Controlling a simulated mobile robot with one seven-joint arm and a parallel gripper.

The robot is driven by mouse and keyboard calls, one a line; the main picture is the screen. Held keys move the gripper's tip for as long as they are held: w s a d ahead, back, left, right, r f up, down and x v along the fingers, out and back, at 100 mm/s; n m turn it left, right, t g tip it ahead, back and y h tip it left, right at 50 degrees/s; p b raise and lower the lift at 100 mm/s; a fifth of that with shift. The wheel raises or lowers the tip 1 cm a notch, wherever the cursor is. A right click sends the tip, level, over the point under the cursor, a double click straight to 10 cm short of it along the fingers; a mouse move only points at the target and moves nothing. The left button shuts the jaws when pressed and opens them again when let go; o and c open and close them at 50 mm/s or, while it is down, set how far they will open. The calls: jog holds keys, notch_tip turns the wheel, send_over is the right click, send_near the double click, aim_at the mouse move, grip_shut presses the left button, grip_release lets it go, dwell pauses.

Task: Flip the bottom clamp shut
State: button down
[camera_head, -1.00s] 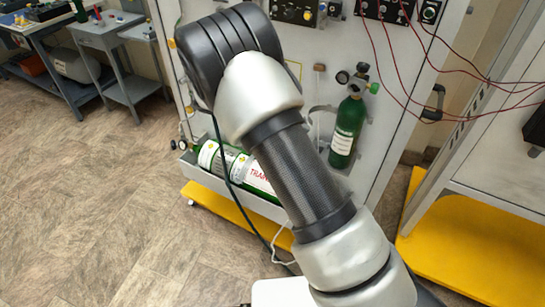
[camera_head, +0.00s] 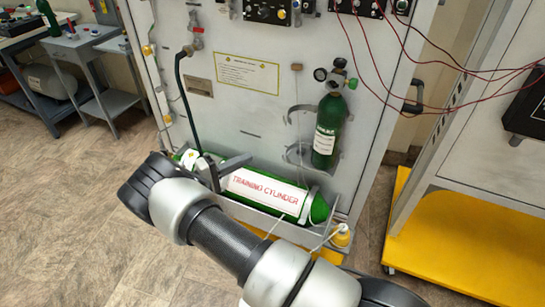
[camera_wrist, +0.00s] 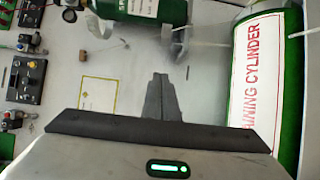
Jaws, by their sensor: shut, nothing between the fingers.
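The small green cylinder (camera_head: 325,135) stands upright against the panel, with a white label. It shows partly at the top of the wrist view (camera_wrist: 130,10). The bottom clamp (camera_head: 296,152) is a pale curved arm near its base, swung out to the left, so it looks open. It appears above and right of my fingertips in the wrist view (camera_wrist: 182,40). An upper clamp (camera_head: 297,112) also stands out to the left. My gripper (camera_head: 249,157) is shut and empty, left of the bottom clamp and apart from it. Its closed fingers show in the wrist view (camera_wrist: 160,76).
The large training cylinder (camera_head: 265,190) lies in a tray just below my gripper. A black hose (camera_head: 187,100) hangs at left. Red wires (camera_head: 440,65) cross the upper right. The panel around the yellow notice (camera_head: 247,72) is mostly flat and clear.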

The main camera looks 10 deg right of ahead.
jog(key=shift+d, duration=0.15)
jog(key=x, duration=1)
jog(key=shift+s+p, duration=0.55)
jog(key=shift+s, duration=1.45)
jog(key=shift+s, duration=0.2)
